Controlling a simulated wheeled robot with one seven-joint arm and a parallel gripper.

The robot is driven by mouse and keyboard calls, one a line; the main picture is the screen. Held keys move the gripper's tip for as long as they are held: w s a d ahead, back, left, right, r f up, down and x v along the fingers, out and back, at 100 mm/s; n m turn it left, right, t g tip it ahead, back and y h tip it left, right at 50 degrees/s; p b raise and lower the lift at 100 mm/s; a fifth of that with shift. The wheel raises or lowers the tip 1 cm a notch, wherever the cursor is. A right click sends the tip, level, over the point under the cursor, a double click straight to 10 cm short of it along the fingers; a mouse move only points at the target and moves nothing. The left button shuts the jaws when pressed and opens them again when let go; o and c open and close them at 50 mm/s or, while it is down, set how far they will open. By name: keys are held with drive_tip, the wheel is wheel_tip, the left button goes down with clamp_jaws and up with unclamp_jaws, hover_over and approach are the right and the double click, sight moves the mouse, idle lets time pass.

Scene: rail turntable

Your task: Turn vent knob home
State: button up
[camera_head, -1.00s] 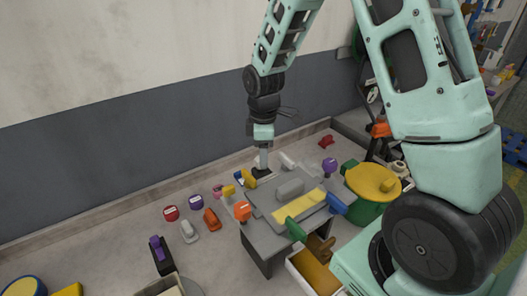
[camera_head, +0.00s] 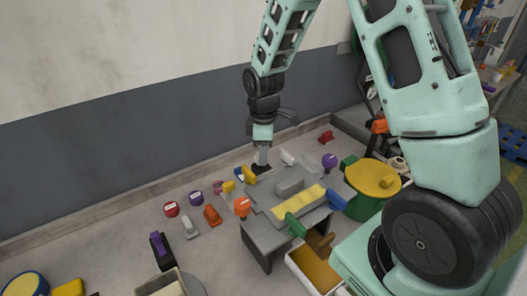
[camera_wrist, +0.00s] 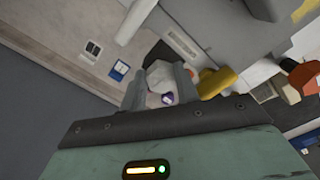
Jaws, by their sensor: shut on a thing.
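My gripper (camera_head: 262,165) points down at the back edge of a grey bench (camera_head: 262,236), beside a yellow handle (camera_head: 249,175). In the wrist view its two fingers (camera_wrist: 160,88) stand on either side of a pale, rounded knob, which I take to be the vent knob (camera_wrist: 159,72). The gripper is shut on it. A small purple piece (camera_wrist: 168,98) shows between the fingers. The fingers hide part of the knob, and its pointer or home mark cannot be made out. In the head view the gripper covers the knob.
A yellow handle (camera_wrist: 216,82) is close to the right finger in the wrist view. Coloured handles, including an orange one (camera_head: 242,206) and a green one (camera_head: 296,225), stick out from the bench. A yellow-topped green drum (camera_head: 372,180) stands right. The wall is close behind.

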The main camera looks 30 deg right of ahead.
drive_tip(key=m+b, duration=0.1)
drive_tip(key=m, duration=0.2)
drive_tip(key=shift+m, duration=0.3)
drive_tip(key=m, duration=0.4)
drive_tip(key=shift+s+a+m, duration=0.1)
drive_tip(key=shift+a+m, duration=0.1)
drive_tip(key=shift+m, duration=0.1)
drive_tip(key=m, duration=0.4)
drive_tip(key=shift+a, duration=0.15)
drive_tip(key=shift+m, duration=2.1)
drive_tip(key=o, duration=1)
drive_tip(key=shift+a, duration=0.1)
